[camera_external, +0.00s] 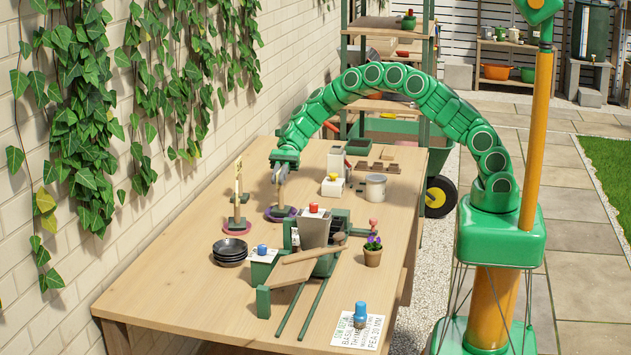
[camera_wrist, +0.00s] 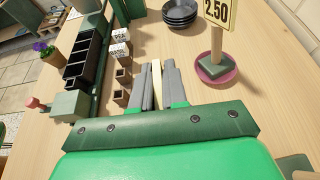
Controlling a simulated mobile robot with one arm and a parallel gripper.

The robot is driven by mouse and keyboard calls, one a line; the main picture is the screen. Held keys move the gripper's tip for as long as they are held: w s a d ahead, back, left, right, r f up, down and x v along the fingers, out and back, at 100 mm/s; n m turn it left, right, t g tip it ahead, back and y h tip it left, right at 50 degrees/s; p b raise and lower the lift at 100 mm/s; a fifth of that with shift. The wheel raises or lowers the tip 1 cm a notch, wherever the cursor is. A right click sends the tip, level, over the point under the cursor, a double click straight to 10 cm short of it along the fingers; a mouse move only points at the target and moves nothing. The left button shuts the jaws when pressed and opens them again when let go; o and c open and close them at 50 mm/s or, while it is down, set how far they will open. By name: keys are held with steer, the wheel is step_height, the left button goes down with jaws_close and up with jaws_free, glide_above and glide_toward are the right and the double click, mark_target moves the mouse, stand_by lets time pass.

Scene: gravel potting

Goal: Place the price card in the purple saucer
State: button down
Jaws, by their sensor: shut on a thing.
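My gripper (camera_external: 281,176) is shut on a price card, whose pale edge (camera_wrist: 157,72) shows between the grey fingers in the wrist view. In the external view the card is mostly covered by the gripper. The purple saucer (camera_external: 271,215) is directly below my gripper, with a dark block, apparently the card's base, over it. I cannot tell whether this base touches the saucer. The purple saucer is not visible in the wrist view. Another price card (camera_wrist: 217,12), reading 2.50, stands upright in a pink saucer (camera_external: 228,231) nearby.
A stack of black saucers (camera_external: 230,249) is at the near left. A metal hopper (camera_external: 314,230) and green rails stand at the near right.

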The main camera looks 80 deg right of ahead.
steer(key=shift+f, duration=0.35)
steer(key=c, duration=1.2)
jaws_free()
steer(key=shift+o, duration=0.2)
steer(key=shift+r, duration=0.35)
steer(key=v, duration=1.2)
